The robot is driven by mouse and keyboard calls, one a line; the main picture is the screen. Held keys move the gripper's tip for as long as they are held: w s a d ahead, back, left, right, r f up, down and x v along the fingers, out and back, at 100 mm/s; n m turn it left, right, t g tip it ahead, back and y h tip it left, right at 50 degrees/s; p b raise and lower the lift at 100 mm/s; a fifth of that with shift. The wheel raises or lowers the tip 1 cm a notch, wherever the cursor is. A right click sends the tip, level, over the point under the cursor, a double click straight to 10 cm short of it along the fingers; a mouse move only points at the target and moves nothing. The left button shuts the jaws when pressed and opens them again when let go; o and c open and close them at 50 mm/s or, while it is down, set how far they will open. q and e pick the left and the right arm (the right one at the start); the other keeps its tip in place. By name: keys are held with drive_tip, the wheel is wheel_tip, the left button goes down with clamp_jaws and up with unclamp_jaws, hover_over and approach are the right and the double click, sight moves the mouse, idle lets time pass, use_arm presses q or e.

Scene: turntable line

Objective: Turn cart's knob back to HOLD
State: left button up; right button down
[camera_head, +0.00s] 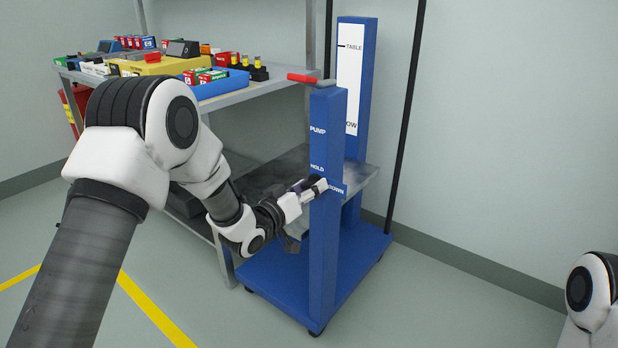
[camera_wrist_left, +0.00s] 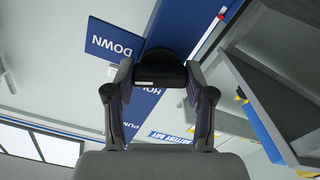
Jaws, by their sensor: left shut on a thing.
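The blue cart (camera_head: 322,255) stands in the middle of the head view, its front post lettered PUMP, HOLD and DOWN from top to bottom. My left gripper (camera_head: 316,187) reaches the post from the left, near the HOLD and DOWN labels. In the left wrist view, its two fingers are shut on the black knob (camera_wrist_left: 160,75), with a dark round part behind it. The DOWN plate (camera_wrist_left: 115,39) shows beside the knob, and the HOLD lettering is partly covered by it. The knob's exact pointing is hard to tell. My right gripper is out of view.
A red-handled lever (camera_head: 301,78) tops the front post. The rear post (camera_head: 356,90) carries a white strip marked TABLE. A grey shelf (camera_head: 262,88) with a blue tray (camera_head: 222,86) and several boxes stands left behind the cart. Floor to the right is clear.

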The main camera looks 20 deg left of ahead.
use_arm(q)
drive_tip(key=n+p, duration=0.1)
drive_tip(key=n, duration=0.1)
drive_tip(key=n+p, duration=0.4)
drive_tip(key=shift+r, duration=0.25)
drive_tip(key=n+p, duration=0.2)
drive_tip(key=n, duration=0.2)
drive_tip(key=shift+f+n+p, duration=0.15)
drive_tip(key=shift+n+p, duration=0.85)
drive_tip(key=shift+n, duration=0.6)
drive_tip(key=o, duration=1.2)
drive_tip(key=shift+f, duration=0.1)
drive_tip(key=shift+c, duration=0.2)
drive_tip(key=v, duration=1.2)
